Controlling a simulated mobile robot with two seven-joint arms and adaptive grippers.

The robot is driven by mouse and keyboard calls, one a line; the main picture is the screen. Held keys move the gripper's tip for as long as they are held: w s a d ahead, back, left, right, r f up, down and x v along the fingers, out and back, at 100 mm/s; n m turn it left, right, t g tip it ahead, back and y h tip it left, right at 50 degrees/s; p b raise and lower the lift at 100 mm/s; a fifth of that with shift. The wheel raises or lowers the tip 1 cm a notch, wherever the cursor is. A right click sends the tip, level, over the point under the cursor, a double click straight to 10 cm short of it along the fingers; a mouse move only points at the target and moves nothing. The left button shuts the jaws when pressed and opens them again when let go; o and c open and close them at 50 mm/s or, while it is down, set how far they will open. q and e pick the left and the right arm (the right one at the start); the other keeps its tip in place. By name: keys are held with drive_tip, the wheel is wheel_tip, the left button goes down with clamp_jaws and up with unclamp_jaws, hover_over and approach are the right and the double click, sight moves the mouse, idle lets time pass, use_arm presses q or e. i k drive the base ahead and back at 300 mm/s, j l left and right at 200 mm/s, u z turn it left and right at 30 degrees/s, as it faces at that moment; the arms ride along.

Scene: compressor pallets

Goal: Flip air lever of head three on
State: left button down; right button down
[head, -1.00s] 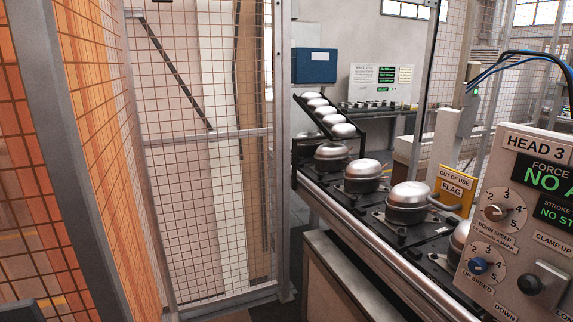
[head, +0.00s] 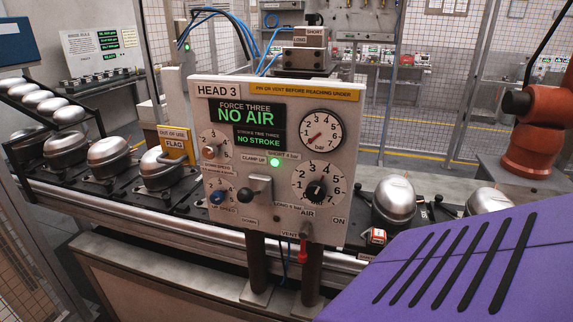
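The head three panel (head: 215,92) stands upright in the middle of the head view. Its display (head: 245,112) reads "FORCE THREE NO AIR" and "NO STROKE". A small red lever (head: 303,250) hangs downward at the panel's lower edge, beside the VENT label and below and left of the AIR ON lettering. The upper gauge (head: 321,138) has a red needle near its low end. A dark-knobbed clamp lever (head: 258,190) sits between the UP and DOWN labels, and a green lamp (head: 275,162) is lit above it. Neither of my grippers shows.
Compressors (head: 108,157) stand on the conveyor left and right of the panel. A yellow out-of-use flag (head: 176,147) is left of it. Two dark posts (head: 312,275) hold the panel up. An orange robot arm (head: 530,140) stands at the right, behind the conveyor. Mesh fencing lies behind.

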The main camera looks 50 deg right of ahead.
sight(303, 248)
drive_tip(key=z, duration=1.35)
